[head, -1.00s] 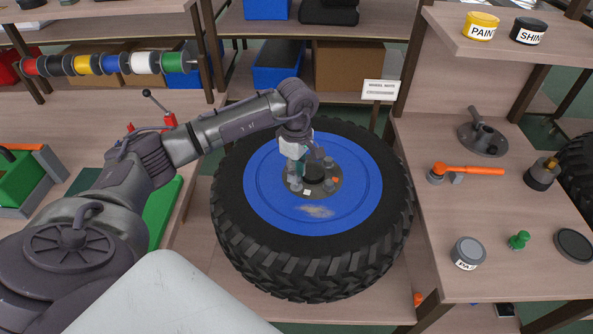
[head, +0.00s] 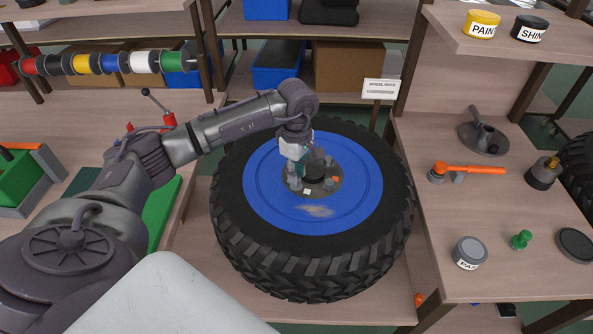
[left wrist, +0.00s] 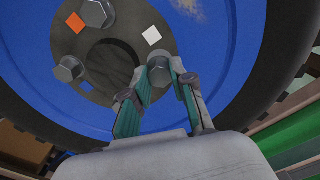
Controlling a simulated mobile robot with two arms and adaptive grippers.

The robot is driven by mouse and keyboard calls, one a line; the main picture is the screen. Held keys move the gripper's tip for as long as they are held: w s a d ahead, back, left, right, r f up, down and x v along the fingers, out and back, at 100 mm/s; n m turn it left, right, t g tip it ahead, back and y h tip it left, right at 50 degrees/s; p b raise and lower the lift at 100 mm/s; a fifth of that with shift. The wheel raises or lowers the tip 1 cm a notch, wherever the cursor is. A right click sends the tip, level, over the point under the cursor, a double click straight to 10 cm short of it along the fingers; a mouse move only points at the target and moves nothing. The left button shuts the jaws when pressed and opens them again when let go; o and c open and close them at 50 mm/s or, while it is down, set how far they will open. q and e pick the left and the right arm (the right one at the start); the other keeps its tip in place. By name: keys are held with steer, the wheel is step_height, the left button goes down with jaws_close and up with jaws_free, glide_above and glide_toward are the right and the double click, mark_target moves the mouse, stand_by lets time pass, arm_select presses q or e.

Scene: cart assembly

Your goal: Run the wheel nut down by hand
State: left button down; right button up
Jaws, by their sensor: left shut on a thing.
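A large wheel with a black treaded tyre (head: 310,270) and a blue rim (head: 265,205) lies flat, face up. In its middle is a dark grey hub plate (head: 325,192) with a hole, an orange square and a white square. My left gripper (left wrist: 160,76) is shut on a grey wheel nut (left wrist: 160,70) at the hub; the fingers partly cover it. In the head view this gripper (head: 296,172) points down at the left part of the hub. Other grey nuts (left wrist: 68,68) sit around the hub hole. How far the held nut is seated cannot be told. My right gripper is not in view.
A wooden bench to the right holds an orange-handled tool (head: 470,170), a grey can (head: 468,252) and a green knob (head: 521,240). A "wheel nuts" sign (head: 381,90) stands behind the wheel. Shelves with blue bins (head: 277,65) are at the back.

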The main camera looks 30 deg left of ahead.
arm_select(q)
steer(key=shift+f+b, duration=0.65)
steer(key=shift+f, duration=0.3)
steer(key=shift+r+m, duration=0.15)
steer(key=shift+m, duration=0.65)
steer(key=m, duration=0.5)
steer(key=shift+a, duration=0.1)
steer(key=m, duration=1)
steer(key=shift+m, duration=0.4)
steer(key=m, duration=0.5)
steer(key=shift+m, duration=0.3)
steer(key=c, duration=1.1)
jaws_free()
steer(key=shift+c, duration=0.2)
